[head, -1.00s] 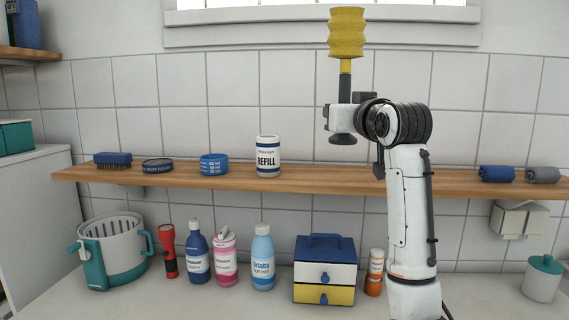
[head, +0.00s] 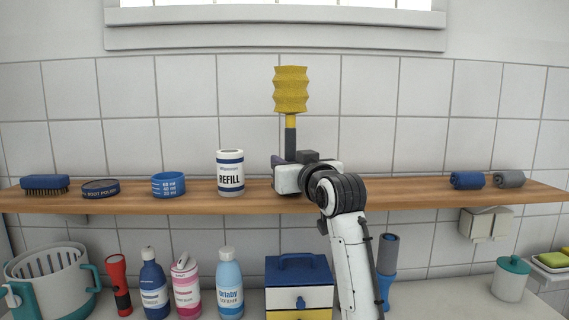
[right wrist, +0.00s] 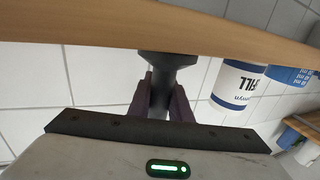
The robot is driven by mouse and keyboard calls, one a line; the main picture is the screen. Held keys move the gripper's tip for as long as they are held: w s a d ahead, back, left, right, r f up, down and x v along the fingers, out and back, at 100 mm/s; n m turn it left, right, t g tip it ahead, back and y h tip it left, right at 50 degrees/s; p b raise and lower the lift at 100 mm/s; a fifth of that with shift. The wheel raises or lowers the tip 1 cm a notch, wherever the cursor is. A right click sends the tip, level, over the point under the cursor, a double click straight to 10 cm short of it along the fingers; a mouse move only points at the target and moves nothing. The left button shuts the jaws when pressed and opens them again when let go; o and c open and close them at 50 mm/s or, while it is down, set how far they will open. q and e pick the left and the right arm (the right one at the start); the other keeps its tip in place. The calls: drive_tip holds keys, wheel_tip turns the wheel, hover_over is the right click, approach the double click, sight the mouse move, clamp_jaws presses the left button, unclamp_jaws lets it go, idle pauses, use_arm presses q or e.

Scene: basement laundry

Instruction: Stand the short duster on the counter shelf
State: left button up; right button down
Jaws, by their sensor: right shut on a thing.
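The short duster (head: 291,92) has a yellow ribbed head and a dark handle and stands upright in my right gripper (head: 292,166). In the right wrist view, the dark fingers (right wrist: 168,95) are shut on its handle (right wrist: 167,72), and the flared base is at the wooden counter shelf. That view is upside down. I cannot tell whether the base touches the shelf. The counter shelf (head: 400,193) runs across the head view; my gripper hides the duster's base there. My left gripper is not in view.
The REFILL tub (head: 230,174) stands left of the duster, with a blue ring (head: 168,185), a tin (head: 101,189) and a brush (head: 45,185) farther left. Rolled cloths (head: 467,180) lie at right. The shelf between gripper and cloths looks clear. Bottles and a drawer box (head: 299,278) stand below.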

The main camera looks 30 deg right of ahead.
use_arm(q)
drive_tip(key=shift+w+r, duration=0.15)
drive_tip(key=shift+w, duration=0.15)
use_arm(e)
drive_tip(key=shift+f, duration=0.15)
drive_tip(key=c, duration=1.6)
unclamp_jaws()
drive_tip(key=shift+f, duration=0.1)
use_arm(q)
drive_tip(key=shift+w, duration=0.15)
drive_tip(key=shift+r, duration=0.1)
use_arm(e)
drive_tip(key=shift+s+a, duration=0.1)
drive_tip(key=shift+s, duration=0.1)
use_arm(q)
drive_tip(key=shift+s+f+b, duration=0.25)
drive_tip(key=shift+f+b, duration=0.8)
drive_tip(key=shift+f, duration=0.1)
use_arm(e)
drive_tip(key=v, duration=1.1)
drive_tip(key=shift+s+a, duration=0.1)
drive_tip(key=shift+s, duration=0.15)
